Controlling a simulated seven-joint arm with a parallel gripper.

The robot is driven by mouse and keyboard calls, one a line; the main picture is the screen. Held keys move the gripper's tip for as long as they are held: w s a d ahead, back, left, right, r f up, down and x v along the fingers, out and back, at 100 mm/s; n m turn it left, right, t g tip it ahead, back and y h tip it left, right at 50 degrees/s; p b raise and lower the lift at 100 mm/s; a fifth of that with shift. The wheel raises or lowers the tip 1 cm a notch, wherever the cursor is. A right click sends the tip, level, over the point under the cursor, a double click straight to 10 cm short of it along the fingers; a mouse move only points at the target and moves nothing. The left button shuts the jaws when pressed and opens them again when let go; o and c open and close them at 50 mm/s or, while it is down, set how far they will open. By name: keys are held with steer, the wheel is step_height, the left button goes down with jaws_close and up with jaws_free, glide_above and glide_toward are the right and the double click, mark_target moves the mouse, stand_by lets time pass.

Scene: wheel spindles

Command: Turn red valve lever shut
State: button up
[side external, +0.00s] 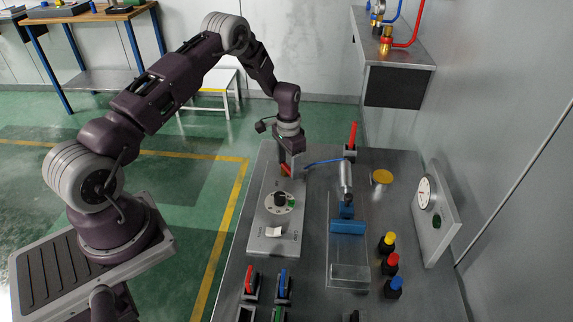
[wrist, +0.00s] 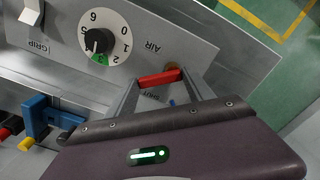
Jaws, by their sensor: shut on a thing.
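The red valve lever (wrist: 160,78) is on the grey control panel (wrist: 190,45), beside a brass-coloured fitting and near the "AIR" label. In the wrist view it lies almost level, between my fingertips. My gripper (wrist: 157,84) is shut on the red lever, one finger at each end of the visible red part. In the side external view my gripper (side external: 286,166) reaches down to the far end of the panel, where a little of the red lever (side external: 286,170) shows. The fingers and wrist hide much of the lever there.
A dial (side external: 279,201) and a white switch (side external: 273,232) sit on the same panel. A red upright handle (side external: 353,136), a clear tray (side external: 348,272) and coloured knobs (side external: 388,241) stand to the right. Red (side external: 250,281) and blue (side external: 284,283) levers are at the front.

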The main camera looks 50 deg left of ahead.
steer(key=n, duration=0.2)
steer(key=w+n, duration=0.1)
steer(key=n, duration=0.7)
steer(key=shift+w+a, duration=0.3)
steer(key=shift+w, duration=0.1)
steer(key=shift+n, duration=0.3)
steer(key=o, duration=1.4)
step_height(320, 180, up, 7)
steer(key=shift+r, duration=0.1)
